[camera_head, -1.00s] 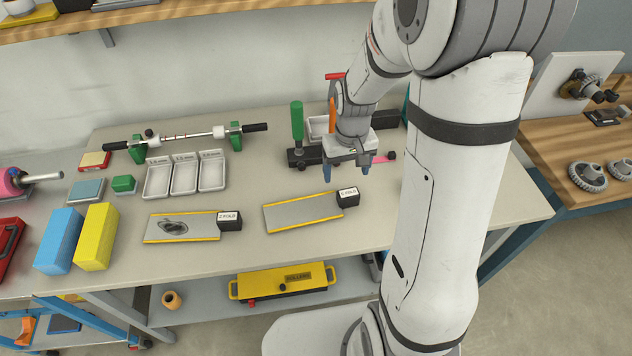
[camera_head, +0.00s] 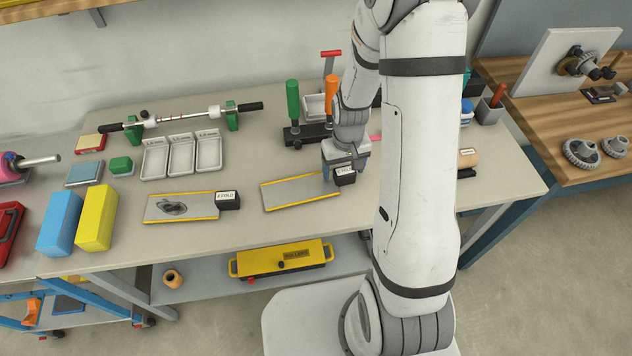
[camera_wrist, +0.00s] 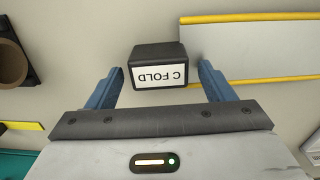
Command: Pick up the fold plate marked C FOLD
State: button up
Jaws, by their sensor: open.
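The C FOLD plate (camera_head: 300,192) lies flat on the workbench, a grey plate with yellow edges and a black end block (camera_head: 345,180) at its right. In the wrist view the block (camera_wrist: 160,53) shows its white C FOLD label upside down, and part of the plate (camera_wrist: 250,50) extends to the right. My gripper (camera_wrist: 161,78) is open, with one blue finger on each side of the block's label end and a visible gap at each side. In the head view my gripper (camera_head: 341,178) is at the block; the exact height above it is unclear.
A second yellow-edged plate (camera_head: 178,206) with a dark patch and a Z FOLD-like label lies to the left. Green (camera_head: 292,108) and orange (camera_head: 331,95) handles stand behind my gripper. White trays (camera_head: 182,154) sit at back left.

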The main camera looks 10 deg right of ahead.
jog(key=shift+c, duration=0.4)
jog(key=c, duration=1)
jog(key=shift+r, duration=0.15)
jog(key=shift+c, duration=0.2)
